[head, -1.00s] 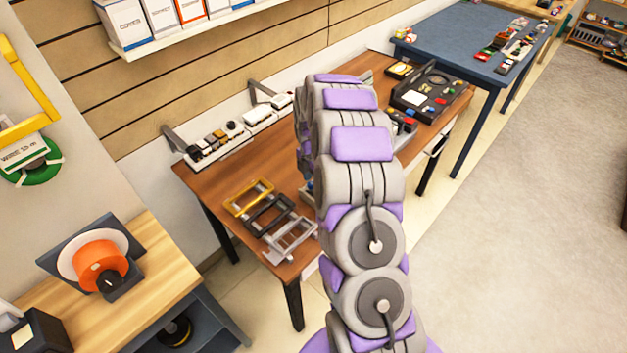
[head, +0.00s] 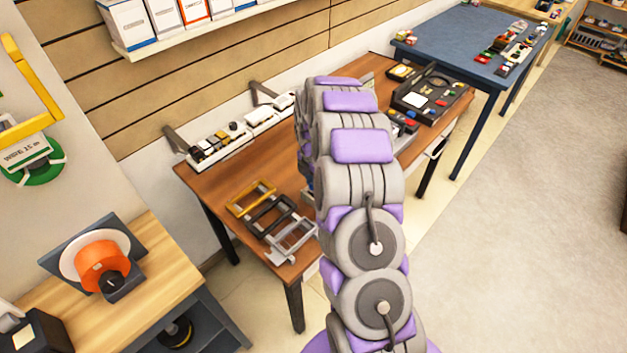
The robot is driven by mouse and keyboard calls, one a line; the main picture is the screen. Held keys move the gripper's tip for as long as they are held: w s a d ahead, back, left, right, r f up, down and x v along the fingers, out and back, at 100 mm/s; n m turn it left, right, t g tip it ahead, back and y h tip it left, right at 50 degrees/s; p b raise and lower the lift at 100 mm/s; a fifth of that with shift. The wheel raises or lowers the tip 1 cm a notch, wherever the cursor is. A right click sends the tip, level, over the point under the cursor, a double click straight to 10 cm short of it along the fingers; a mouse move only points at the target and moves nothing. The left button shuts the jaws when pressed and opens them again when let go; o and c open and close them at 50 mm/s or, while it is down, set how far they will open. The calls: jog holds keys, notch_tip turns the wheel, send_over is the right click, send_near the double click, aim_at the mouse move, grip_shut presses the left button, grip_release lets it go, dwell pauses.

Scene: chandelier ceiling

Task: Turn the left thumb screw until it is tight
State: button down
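My arm of grey segments with purple pads rises through the middle of the head view and reaches over a brown workbench (head: 265,165). My gripper is hidden behind the arm's upper segments, so its opening and any contact cannot be seen. I cannot make out a left thumb screw in this view. On the bench's near left part lie a yellow frame (head: 238,210), a black frame (head: 262,227) and a grey metal frame (head: 278,254), side by side. The bench area behind the arm is hidden.
A dark tray of parts (head: 430,95) stands at the bench's right end. A strip of small items (head: 218,145) lies along its back edge. A blue table (head: 470,35) stands beyond. A wooden stand (head: 165,265) with an orange reel (head: 100,262) is at left. Floor at right is clear.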

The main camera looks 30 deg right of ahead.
jog(key=shift+a, duration=0.2)
jog(key=m+p, duration=0.2)
jog(key=shift+a+r+m+p, duration=0.1)
jog(key=shift+r+m+p, duration=0.1)
jog(key=shift+m+p, duration=0.2)
jog(key=m+p, duration=0.3)
jog(key=m, duration=0.1)
jog(key=shift+m, duration=0.3)
jog(key=m+p, duration=0.2)
jog(key=m, duration=0.2)
jog(key=shift+m, duration=0.3)
jog(key=m+p, duration=0.2)
jog(key=m, duration=0.2)
jog(key=m+p, duration=0.2)
jog(key=m, duration=0.2)
jog(key=m+p, duration=0.1)
jog(key=m, duration=0.2)
jog(key=shift+m+t+p, duration=0.3)
jog(key=shift+m+p, duration=0.1)
jog(key=m+p, duration=0.2)
jog(key=m, duration=0.4)
jog(key=shift+w, duration=0.1)
